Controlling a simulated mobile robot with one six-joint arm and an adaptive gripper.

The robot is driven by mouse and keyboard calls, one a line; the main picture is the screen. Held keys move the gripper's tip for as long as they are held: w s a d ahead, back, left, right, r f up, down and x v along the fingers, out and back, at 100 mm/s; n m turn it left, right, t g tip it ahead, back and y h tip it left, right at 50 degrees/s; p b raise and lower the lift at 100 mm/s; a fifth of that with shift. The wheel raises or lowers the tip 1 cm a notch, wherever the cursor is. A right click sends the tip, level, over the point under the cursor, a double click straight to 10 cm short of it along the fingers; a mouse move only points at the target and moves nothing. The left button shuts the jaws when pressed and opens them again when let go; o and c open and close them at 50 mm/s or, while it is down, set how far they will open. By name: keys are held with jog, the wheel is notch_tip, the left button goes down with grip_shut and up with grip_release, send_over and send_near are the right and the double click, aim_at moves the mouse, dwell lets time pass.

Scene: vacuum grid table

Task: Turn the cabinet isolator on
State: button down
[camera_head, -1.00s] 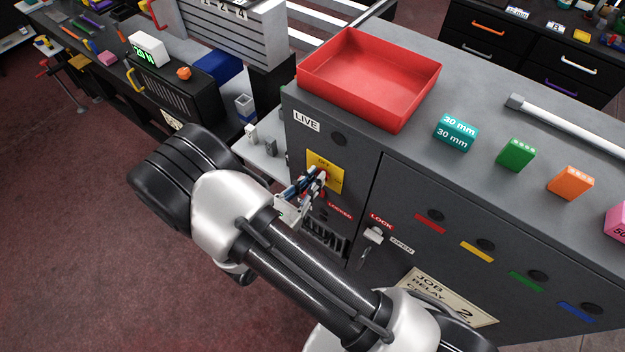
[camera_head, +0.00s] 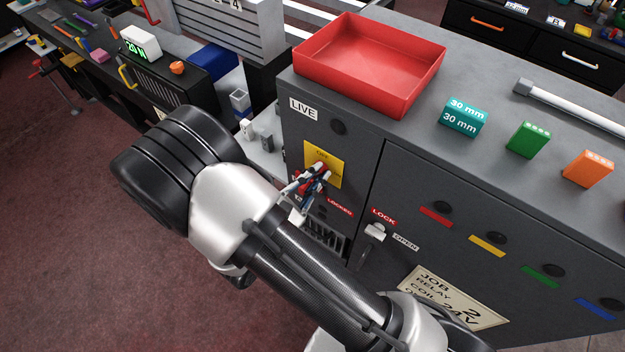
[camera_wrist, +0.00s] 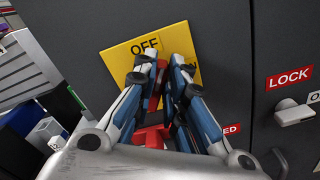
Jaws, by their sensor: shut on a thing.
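The cabinet isolator is a red handle (camera_wrist: 155,97) on a yellow plate (camera_head: 337,174) on the grey cabinet's front, under a LIVE label (camera_head: 303,110). The plate also shows in the wrist view (camera_wrist: 118,58), with the word OFF at its top; the other word is mostly hidden by a finger. My gripper (camera_wrist: 166,72) has its blue and white fingers shut on the red handle, one on each side. The fingers cover much of the handle, so its exact angle is hard to tell. A dark round lamp (camera_head: 338,127) sits above the plate.
A LOCK label and small latch (camera_head: 375,232) sit right of the isolator, beside an OPEN label. A red tray (camera_head: 352,87), a teal block (camera_head: 465,118), a green block (camera_head: 528,139) and an orange block (camera_head: 588,169) stand on the cabinet top.

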jog(key=m+b, duration=0.3)
jog(key=b, duration=0.1)
jog(key=f+m+b, duration=0.1)
jog(key=m+b, duration=0.6)
jog(key=shift+s+d+f+b, duration=0.25)
jog(key=shift+d+f+b, duration=0.05)
jog(key=shift+d, duration=0.05)
jog(key=shift+m, duration=0.3)
jog(key=c, duration=1.6)
grip_release()
jog(key=shift+r, duration=0.1)
jog(key=shift+c, duration=0.2)
jog(key=v, duration=1.2)
